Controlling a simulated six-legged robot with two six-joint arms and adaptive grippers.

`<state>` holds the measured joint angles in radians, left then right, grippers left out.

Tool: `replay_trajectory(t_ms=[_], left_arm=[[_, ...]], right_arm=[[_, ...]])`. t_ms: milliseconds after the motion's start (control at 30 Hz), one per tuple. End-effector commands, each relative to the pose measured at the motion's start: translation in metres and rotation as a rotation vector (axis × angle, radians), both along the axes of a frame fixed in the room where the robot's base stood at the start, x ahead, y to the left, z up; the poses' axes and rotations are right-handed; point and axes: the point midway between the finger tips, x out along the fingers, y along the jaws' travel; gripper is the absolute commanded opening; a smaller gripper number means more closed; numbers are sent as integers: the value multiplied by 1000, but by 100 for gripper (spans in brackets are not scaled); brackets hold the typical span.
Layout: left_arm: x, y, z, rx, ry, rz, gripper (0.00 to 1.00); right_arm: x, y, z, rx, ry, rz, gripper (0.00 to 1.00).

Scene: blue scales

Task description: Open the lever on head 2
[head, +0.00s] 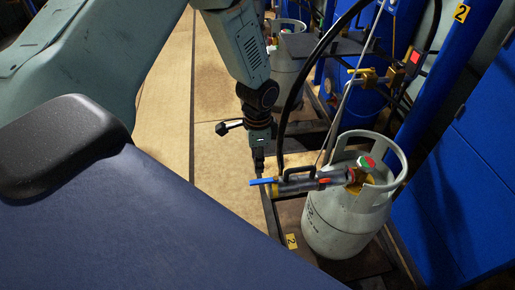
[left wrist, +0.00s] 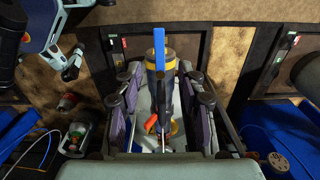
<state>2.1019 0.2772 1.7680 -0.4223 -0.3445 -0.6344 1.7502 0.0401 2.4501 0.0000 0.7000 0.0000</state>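Head 2 (head: 300,183) is a dark filling head attached at the valve of a grey gas cylinder (head: 342,228). Its blue lever (head: 262,182) sticks out at the left end, and the lever also shows in the left wrist view (left wrist: 159,48). My left gripper (head: 259,160) hangs down from above, close to the lever end of the head. In the left wrist view its two fingers (left wrist: 160,98) stand apart, one on each side of the head. I cannot tell whether they touch it.
Another grey cylinder (head: 289,45) stands farther back. Black hoses and blue posts (head: 436,72) crowd the right side. The tan floor (head: 207,130) to the left is clear.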

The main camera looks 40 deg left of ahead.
Motion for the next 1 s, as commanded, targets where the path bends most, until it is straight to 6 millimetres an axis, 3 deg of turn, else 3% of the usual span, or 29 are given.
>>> replay_trajectory(t_ms=[100,300,900,1000], left_arm=[[1,0,19,0,-3,1,40],[0,0,33,0,0,1,40],[0,0,34,0,0,5,40],[10,-2,35,-13,-49,61,40]], right_arm=[[0,0,0,0,0,0,40],[0,0,0,0,0,0,40],[0,0,0,0,0,0,40],[0,0,0,0,0,0,40]])
